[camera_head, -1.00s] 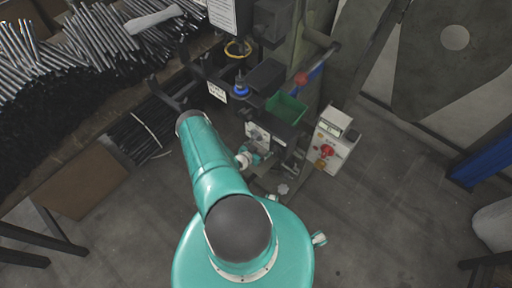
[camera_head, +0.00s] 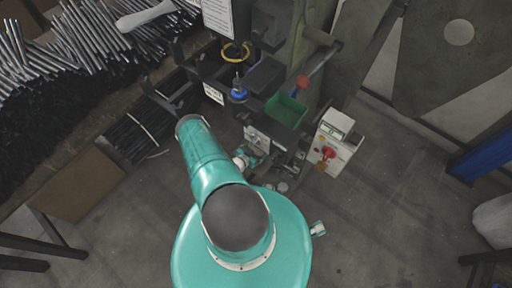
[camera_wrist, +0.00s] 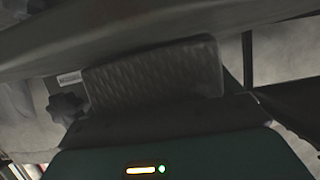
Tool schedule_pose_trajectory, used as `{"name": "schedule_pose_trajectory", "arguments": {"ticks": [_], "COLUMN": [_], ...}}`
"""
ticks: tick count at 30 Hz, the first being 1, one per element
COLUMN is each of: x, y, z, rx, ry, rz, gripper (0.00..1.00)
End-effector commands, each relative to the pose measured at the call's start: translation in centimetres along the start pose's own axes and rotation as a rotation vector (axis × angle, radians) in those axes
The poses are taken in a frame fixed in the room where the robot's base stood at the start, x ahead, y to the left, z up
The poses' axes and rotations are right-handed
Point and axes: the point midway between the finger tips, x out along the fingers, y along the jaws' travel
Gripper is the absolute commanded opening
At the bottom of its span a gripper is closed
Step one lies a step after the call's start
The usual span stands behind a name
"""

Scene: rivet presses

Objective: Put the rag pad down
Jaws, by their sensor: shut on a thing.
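In the wrist view, a grey pad with a quilted, ribbed face (camera_wrist: 155,75), which looks like the rag pad, sits just in front of my gripper (camera_wrist: 150,112). My gripper's dark body shows below it, and the jaws are shut on the pad. The fingertips themselves are hard to make out. In the head view my teal arm reaches toward the press, and the gripper and pad cannot be made out there. Whether the pad touches anything beneath it cannot be told.
The press has a green bin (camera_head: 286,110) and a blue-collared part (camera_head: 239,94). A control box with a red knob (camera_head: 335,142) stands to its right. Many metal rods (camera_head: 85,45) lie at upper left, a brown panel (camera_head: 80,186) below them.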

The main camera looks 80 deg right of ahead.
Motion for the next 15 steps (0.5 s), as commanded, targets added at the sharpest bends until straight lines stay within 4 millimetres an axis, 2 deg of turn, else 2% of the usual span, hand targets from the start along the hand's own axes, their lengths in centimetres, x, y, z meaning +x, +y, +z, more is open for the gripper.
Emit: {"name": "schedule_pose_trajectory", "arguments": {"ticks": [11,12,15], "x": [-0.19,-0.21,-0.21], "y": [0.37,0.36,0.33], "z": [0.51,0.47,0.45], "rx": [0.0,0.0,0.0], "ry": [0.0,0.0,0.0], "rz": [0.001,0.001,0.001], "gripper": [0.45,0.98,1.0]}}
